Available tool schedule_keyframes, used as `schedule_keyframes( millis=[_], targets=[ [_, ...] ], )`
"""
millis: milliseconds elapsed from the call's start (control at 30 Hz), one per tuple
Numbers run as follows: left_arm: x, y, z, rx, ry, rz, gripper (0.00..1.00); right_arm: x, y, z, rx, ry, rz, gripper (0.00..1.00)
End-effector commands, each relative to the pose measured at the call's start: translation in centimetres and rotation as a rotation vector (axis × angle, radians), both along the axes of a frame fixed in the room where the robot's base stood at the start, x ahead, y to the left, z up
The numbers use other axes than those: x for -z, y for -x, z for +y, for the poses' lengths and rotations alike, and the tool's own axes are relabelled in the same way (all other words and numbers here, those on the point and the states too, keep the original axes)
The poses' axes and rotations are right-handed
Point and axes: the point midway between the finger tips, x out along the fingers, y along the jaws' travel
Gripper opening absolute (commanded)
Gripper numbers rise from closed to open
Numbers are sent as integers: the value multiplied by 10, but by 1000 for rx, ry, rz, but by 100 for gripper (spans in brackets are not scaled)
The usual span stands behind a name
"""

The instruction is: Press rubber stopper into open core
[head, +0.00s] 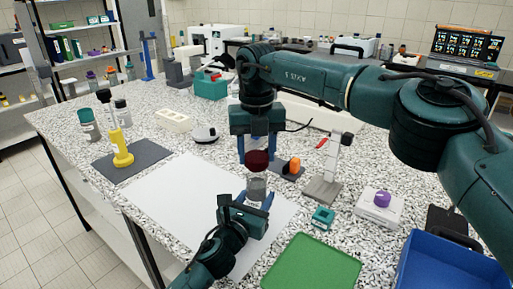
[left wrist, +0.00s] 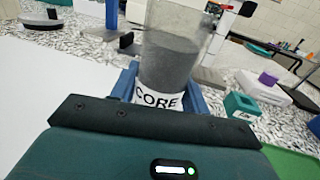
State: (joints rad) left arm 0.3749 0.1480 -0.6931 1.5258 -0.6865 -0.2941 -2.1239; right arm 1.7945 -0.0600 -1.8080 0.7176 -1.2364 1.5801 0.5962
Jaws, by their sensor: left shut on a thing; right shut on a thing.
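The core is a clear tube with grey material inside, standing upright in the head view (head: 256,187). In the left wrist view its "CORE" label and grey fill (left wrist: 168,65) show, but its top is cut off. My left gripper (head: 250,203) is shut around the core's lower part. The dark red rubber stopper (head: 257,161) is directly over the core's top. My right gripper (head: 256,152) points down from above and is shut on the stopper. I cannot tell whether the stopper touches the rim or sits in it.
A white sheet (head: 190,190) lies left of the core. A yellow stand (head: 122,158) is on a dark mat. To the right are a grey stand (head: 322,190), a teal block (head: 323,217) and a purple-topped scale (head: 379,208). A green mat (head: 312,264) and blue tray (head: 450,262) are in front.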

Motion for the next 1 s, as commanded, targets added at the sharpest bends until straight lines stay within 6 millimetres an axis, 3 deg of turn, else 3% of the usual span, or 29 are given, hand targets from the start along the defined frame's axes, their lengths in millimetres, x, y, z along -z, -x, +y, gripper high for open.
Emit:
schedule_keyframes(
  millis=[267, 600, 1000],
  targets=[
    [0, 0, 0, 0, 0, 1, 5, 1, 0, 0, -1, 0, 0, 27],
    [0, 0, 0, 0, 0, 1, 5, 17, 0, 0, -1, 0, 0, 27],
    [0, 0, 0, 0, 0, 1, 5, 18, 0, 0, -1, 0, 0, 27]
  ],
)
